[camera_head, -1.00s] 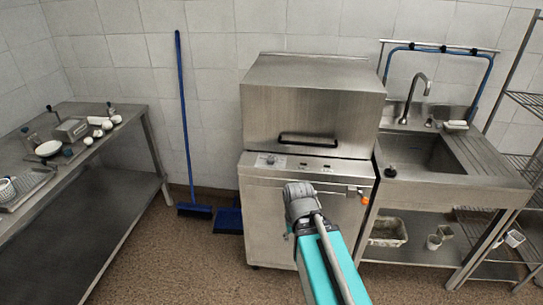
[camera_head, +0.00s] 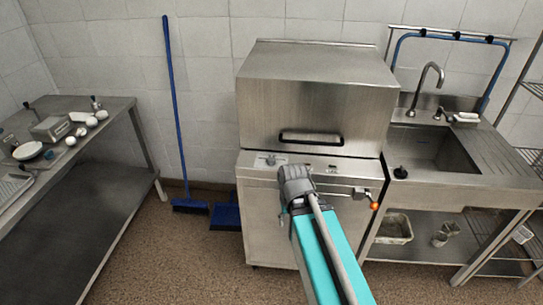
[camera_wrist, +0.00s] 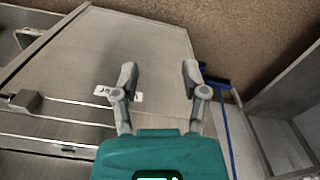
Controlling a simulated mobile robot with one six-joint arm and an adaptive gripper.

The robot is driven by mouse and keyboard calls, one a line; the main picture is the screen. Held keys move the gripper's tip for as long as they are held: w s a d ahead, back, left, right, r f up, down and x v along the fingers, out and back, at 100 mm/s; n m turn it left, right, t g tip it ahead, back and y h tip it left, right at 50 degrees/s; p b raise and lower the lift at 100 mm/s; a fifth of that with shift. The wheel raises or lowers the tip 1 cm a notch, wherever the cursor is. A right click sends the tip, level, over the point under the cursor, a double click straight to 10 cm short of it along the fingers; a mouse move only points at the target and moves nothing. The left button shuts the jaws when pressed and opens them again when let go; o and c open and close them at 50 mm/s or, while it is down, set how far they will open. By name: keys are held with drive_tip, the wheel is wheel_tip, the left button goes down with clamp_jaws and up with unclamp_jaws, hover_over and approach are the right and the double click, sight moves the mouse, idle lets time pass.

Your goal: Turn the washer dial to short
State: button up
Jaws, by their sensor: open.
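The washer (camera_head: 310,100) is a stainless steel machine with a large hood and a dark bar handle. Its dial (camera_head: 270,160) is a small knob on the left of the control strip below the hood; its setting is too small to read. My gripper (camera_wrist: 159,72) is open and empty in the wrist view, its two fingers spread in front of the washer's front. In the head view my arm covers part of the washer's front below the strip. White labels (camera_wrist: 104,91) show beside the left finger in the wrist view, but I cannot read them.
An orange-tipped lever (camera_head: 374,206) sticks out at the washer's right. A sink (camera_head: 435,150) adjoins on the right. A blue broom (camera_head: 174,110) and a dustpan (camera_head: 226,217) stand left of the washer. A steel table (camera_head: 75,180) is at far left. Floor between is clear.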

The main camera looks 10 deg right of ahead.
drive_tip(key=o, duration=0.3)
drive_tip(key=shift+w, duration=0.1)
drive_tip(key=shift+o, duration=0.2)
drive_tip(key=shift+w+r, duration=0.2)
drive_tip(key=shift+w, duration=0.05)
wheel_tip(320, 180, up, 15)
drive_tip(key=m+p, duration=0.4)
drive_tip(key=p, duration=1.1)
hover_over(271, 159)
drive_tip(key=shift+w+a+f, duration=0.1)
drive_tip(key=shift+w+a, duration=0.05)
drive_tip(key=shift+w, duration=0.05)
drive_tip(key=shift+f, duration=0.1)
wheel_tip(271, 159, down, 14)
drive_tip(key=b, duration=1.3)
drive_tip(key=shift+s+r+b, duration=0.1)
drive_tip(key=shift+r+b, duration=0.1)
drive_tip(key=shift+b, duration=0.15)
